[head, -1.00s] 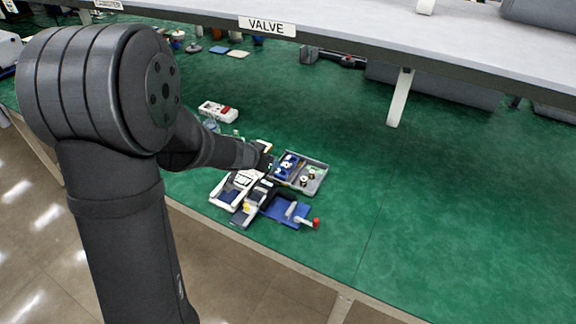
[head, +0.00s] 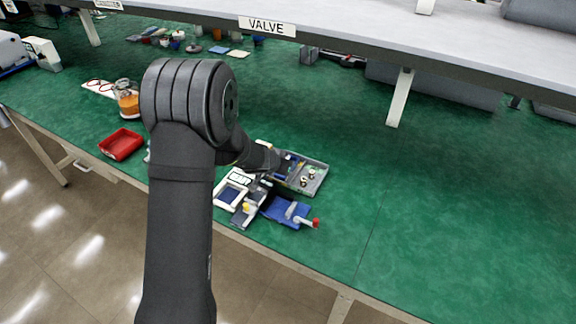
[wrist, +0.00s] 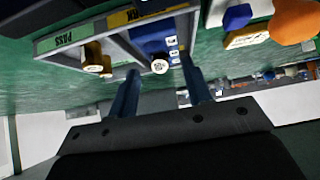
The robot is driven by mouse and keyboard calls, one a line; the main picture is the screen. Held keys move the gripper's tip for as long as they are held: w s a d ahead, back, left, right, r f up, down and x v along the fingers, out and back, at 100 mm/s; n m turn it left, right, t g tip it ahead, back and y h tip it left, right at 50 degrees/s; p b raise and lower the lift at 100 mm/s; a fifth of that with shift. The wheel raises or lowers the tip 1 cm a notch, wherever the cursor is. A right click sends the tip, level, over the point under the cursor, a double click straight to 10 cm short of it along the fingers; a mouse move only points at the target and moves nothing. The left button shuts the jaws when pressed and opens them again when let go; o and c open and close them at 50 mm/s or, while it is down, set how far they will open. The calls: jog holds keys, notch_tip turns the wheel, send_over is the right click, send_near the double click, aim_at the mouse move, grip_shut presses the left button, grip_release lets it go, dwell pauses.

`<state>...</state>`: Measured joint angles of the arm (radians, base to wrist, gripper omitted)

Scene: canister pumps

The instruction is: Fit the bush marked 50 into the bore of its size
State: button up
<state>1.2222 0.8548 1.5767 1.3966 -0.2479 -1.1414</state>
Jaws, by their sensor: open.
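My gripper (wrist: 161,84) is open in the wrist view, its two blue fingers apart with nothing held between them. In the head view it is hidden behind my own arm. A small round part with a white, dark-marked face (wrist: 160,66) shows at the lower edge of a blue block (wrist: 150,40), just beyond my fingertips; I cannot read its mark. The block is in a grey tray (wrist: 108,38). Brass-coloured parts (wrist: 92,57) are in the section labelled PASS. In the head view the tray (head: 322,178) holds several small parts. I cannot tell which is the bush marked 50.
A blue fixture (head: 277,211) with a red-knobbed handle (head: 315,223) and a white-framed device (head: 230,194) stand close before the tray. A red bin (head: 121,145) and a jar with orange contents (head: 127,104) stand to the left. The green bench right of the tray is clear.

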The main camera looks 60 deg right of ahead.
jog(key=shift+x, duration=1.15)
jog(key=shift+s+a+f, duration=0.1)
jog(key=shift+a+f, duration=0.1)
jog(key=shift+f, duration=0.05)
grip_shut()
jog(key=shift+r, duration=0.55)
notch_tip(320, 180, up, 4)
jog(key=shift+d+f, duration=0.2)
jog(key=s+a+r, duration=0.2)
jog(key=s+r, duration=0.4)
jog(key=s, duration=0.5)
jog(key=shift+a+r, duration=0.4)
